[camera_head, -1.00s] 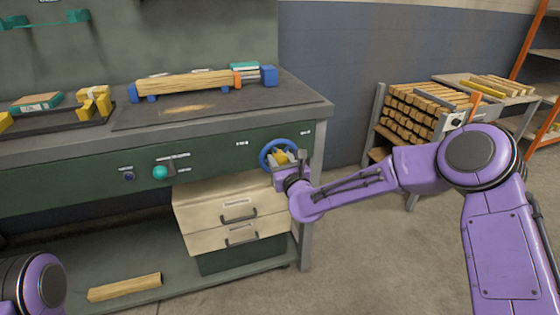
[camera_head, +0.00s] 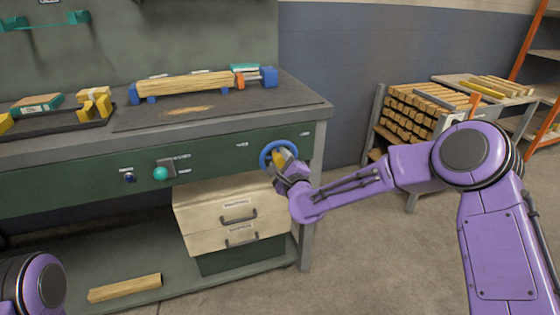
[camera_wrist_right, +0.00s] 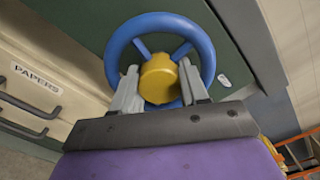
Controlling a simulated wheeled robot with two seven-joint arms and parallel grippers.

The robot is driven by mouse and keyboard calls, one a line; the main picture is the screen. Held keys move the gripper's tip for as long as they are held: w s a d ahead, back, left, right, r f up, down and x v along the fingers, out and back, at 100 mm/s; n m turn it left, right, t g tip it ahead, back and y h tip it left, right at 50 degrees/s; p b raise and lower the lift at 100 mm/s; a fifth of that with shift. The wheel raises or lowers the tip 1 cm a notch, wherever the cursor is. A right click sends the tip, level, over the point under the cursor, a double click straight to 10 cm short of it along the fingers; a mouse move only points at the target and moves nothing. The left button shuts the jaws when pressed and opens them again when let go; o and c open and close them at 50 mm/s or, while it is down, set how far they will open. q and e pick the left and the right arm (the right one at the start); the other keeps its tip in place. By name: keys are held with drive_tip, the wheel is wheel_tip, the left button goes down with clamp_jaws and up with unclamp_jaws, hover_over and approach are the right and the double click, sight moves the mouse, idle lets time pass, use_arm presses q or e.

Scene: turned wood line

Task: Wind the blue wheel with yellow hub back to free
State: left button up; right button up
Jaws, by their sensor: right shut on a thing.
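The blue wheel (camera_head: 265,153) with a yellow hub sits on the green front panel of the bench, near its right end. In the right wrist view the blue rim (camera_wrist_right: 206,50) and the yellow hub (camera_wrist_right: 159,77) fill the upper middle. My right gripper (camera_head: 285,166) is at the wheel, its two grey fingers (camera_wrist_right: 160,88) on either side of the yellow hub, shut on it. Part of the wheel's lower rim is hidden by the fingers. My left gripper is not in view; only part of my left arm shows at the lower left.
A teal knob (camera_head: 160,173) and a dark blue button (camera_head: 129,177) sit on the panel to the left. Cream drawers (camera_head: 237,205) stand below the wheel. A wooden bar (camera_head: 185,83) lies across blue supports on the bench top. Open floor lies to the right.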

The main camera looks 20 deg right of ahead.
drive_tip(key=n, duration=0.3)
drive_tip(key=shift+n+p, duration=0.3)
drive_tip(key=shift+n, duration=0.1)
drive_tip(key=n, duration=0.3)
drive_tip(key=shift+n+p, duration=0.3)
drive_tip(key=shift+p, duration=0.05)
drive_tip(key=n+p, duration=0.1)
drive_tip(key=n, duration=0.3)
drive_tip(key=shift+n, duration=0.3)
drive_tip(key=n, duration=0.3)
drive_tip(key=shift+r+n, duration=0.1)
drive_tip(key=shift+n, duration=0.2)
drive_tip(key=n+p, duration=0.1)
drive_tip(key=n, duration=0.5)
drive_tip(key=shift+r, duration=0.1)
drive_tip(key=n, duration=0.5)
drive_tip(key=shift+n, duration=0.4)
